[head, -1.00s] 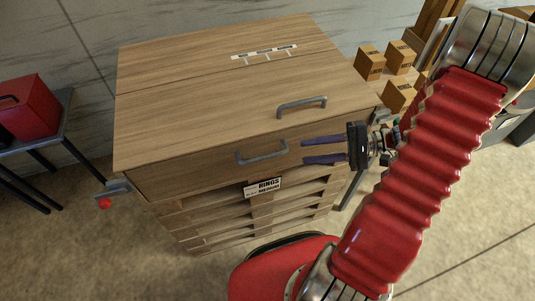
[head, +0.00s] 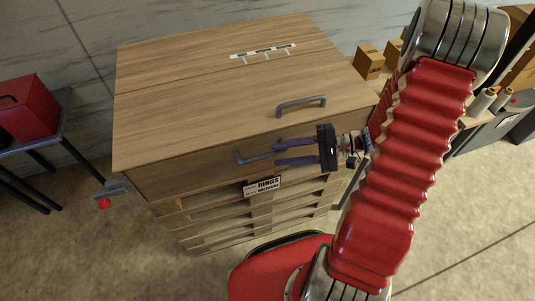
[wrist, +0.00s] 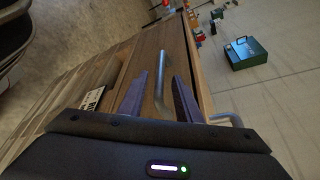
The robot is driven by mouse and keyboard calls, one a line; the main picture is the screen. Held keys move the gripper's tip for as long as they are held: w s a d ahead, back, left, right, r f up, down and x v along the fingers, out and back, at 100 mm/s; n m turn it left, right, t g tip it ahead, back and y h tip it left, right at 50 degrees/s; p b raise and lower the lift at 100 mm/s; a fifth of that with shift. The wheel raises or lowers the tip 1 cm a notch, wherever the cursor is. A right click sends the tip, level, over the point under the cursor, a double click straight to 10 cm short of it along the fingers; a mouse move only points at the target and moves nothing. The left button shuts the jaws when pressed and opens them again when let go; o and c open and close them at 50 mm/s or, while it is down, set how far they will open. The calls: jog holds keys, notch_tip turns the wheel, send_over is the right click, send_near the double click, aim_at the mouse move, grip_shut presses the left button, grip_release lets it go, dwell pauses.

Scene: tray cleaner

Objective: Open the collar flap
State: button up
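The wooden cabinet has a closed front panel (head: 185,179) with a grey bar handle (head: 240,157). I take this panel to be the collar flap, but no readable label confirms it. My gripper (head: 275,153) is open, coming from the right, with its two purple fingers at the right part of this handle, one above and one below. In the wrist view the handle (wrist: 162,75) shows between the spread fingers (wrist: 160,98). Whether they touch it, I cannot tell. A second grey handle (head: 301,105) sits on the closed wooden top (head: 200,110); it also shows in the wrist view (wrist: 226,118).
Below the panel are open slots and a "RINGS" sign (head: 262,186). A bracket with a red knob (head: 104,203) sticks out at the cabinet's left. A red box (head: 28,108) stands on a side table at left. Cardboard boxes (head: 369,62) stand behind my arm.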

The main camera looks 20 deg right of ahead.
aim_at(264, 155)
jog(key=shift+x, duration=3.1)
jog(key=shift+d, duration=0.1)
grip_shut()
